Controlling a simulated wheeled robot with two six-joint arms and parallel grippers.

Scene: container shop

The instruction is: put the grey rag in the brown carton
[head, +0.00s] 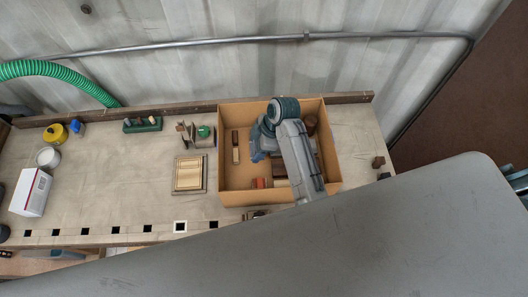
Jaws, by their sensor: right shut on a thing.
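The brown carton (232,198) stands open on the workbench, right of the middle. My right arm reaches over its front wall. My right gripper (260,146) points down over the carton's inside, left of its middle, and is mostly hidden by its own wrist. It is shut on a small blue-grey piece (257,156), which looks like the grey rag. Most of that piece is hidden, and I cannot tell whether it touches the carton's floor. My left gripper is not in view.
The carton also holds brown blocks (235,147) and an orange-red item (260,183). Left of it are a wooden frame (189,174), an organiser (203,138), a green rack (142,124), a yellow tin (55,133) and a white box (31,191). The bench between them is clear.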

